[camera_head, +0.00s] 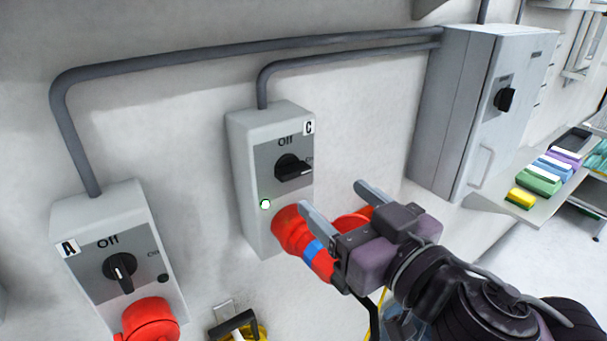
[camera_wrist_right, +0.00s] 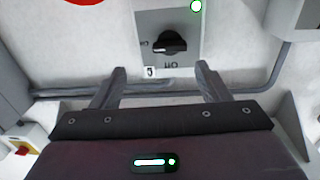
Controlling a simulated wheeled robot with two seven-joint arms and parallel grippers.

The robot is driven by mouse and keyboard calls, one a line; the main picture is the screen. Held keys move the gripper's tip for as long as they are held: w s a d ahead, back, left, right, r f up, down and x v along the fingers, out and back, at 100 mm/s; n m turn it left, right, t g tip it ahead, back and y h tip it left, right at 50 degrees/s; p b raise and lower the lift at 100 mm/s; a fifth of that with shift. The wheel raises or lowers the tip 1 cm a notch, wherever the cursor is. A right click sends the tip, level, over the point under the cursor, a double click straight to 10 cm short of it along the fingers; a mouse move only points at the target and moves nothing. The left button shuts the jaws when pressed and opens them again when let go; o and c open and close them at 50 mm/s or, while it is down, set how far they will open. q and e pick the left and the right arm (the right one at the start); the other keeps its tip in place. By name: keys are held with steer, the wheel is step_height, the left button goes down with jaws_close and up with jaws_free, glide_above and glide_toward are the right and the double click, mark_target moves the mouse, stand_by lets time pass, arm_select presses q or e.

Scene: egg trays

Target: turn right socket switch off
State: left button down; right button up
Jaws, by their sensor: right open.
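The right socket box (camera_head: 272,130), marked C, is on the wall. Its black switch knob (camera_head: 292,169) lies roughly sideways, toward the On label, and a green lamp (camera_head: 265,204) is lit. A red plug (camera_head: 292,230) sits at its lower part. My right gripper (camera_head: 333,199) is open and empty, in front of the plug and below right of the knob in the head view. In the right wrist view the knob (camera_wrist_right: 171,44) appears upside down, beyond the gap between the open fingers (camera_wrist_right: 161,70), apart from them. My left gripper is not in view.
The left socket box (camera_head: 97,213), marked A, has an upright knob (camera_head: 120,268), a dark lamp and a red socket cover (camera_head: 150,320). Grey conduits (camera_head: 200,54) run to a grey cabinet (camera_head: 444,95). A shelf (camera_head: 510,205) with colored boxes stands at right.

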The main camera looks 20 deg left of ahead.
mark_target(298, 173)
steer(key=shift+s+a+r+n+g+y, duration=0.2)
steer(key=shift+s+r+n+g+y, duration=0.1)
steer(key=shift+s+n+g, duration=0.1)
steer(key=shift+a, duration=0.1)
steer(key=p+x, duration=0.1)
steer(key=x, duration=0.6)
steer(key=shift+w+a, duration=0.2)
steer(key=shift+w, duration=0.05)
steer(key=c, duration=1)
